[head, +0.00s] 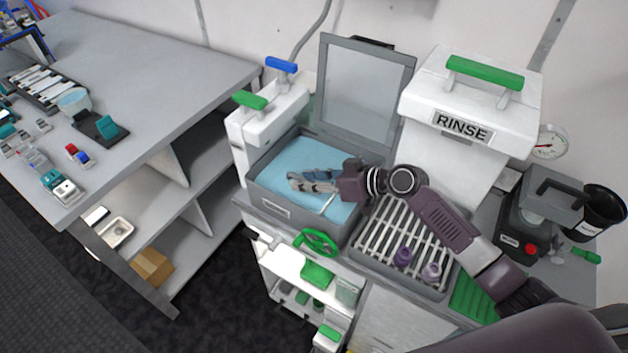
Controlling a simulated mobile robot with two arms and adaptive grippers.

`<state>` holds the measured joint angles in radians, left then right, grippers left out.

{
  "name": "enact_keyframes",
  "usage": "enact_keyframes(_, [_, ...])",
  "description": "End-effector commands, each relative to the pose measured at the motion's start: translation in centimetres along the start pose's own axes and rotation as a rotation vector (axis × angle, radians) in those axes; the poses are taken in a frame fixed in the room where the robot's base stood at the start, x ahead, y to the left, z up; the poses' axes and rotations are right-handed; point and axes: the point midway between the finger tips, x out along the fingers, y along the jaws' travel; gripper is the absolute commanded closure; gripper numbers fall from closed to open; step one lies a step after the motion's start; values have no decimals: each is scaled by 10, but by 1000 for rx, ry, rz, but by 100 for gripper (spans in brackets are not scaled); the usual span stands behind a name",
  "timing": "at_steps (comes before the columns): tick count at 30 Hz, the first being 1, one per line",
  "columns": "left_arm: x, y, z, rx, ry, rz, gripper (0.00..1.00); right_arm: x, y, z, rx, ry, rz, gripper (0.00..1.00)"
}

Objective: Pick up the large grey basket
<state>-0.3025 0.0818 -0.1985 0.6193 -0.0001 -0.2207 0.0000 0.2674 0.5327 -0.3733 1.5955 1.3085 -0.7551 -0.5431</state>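I cannot clearly pick out a large grey basket. The nearest match is a grey open-topped tub (270,204) with a light blue surface inside, in the middle of the head view; any basket inside it is not distinguishable. My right gripper (298,181) reaches in from the right, over the blue surface, its fingers pointing left. The gap between the fingers is too small to judge, and nothing is clearly held. A small pale piece (328,203) shows just below the fingers. My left gripper is out of view.
A grey-framed lid (366,85) stands upright behind the tub. To the right are a slatted rack (384,224) with purple knobs, the white RINSE box (470,100) and a grey device (540,218). A grey table (150,75) is left.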

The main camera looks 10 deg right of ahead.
Motion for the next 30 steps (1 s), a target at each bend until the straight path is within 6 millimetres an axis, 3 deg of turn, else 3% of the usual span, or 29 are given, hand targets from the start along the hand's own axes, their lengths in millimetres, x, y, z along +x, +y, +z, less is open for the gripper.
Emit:
enact_keyframes(5, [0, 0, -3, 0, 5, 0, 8, 0, 0, 0, 0, 0, 0, 69])
enact_keyframes(14, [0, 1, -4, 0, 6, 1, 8, 0, 0, 0, 0, 0, 1, 100])
enact_keyframes(30, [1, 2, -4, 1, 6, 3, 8, -1, 0, -2, 0, 1, 1, 100])
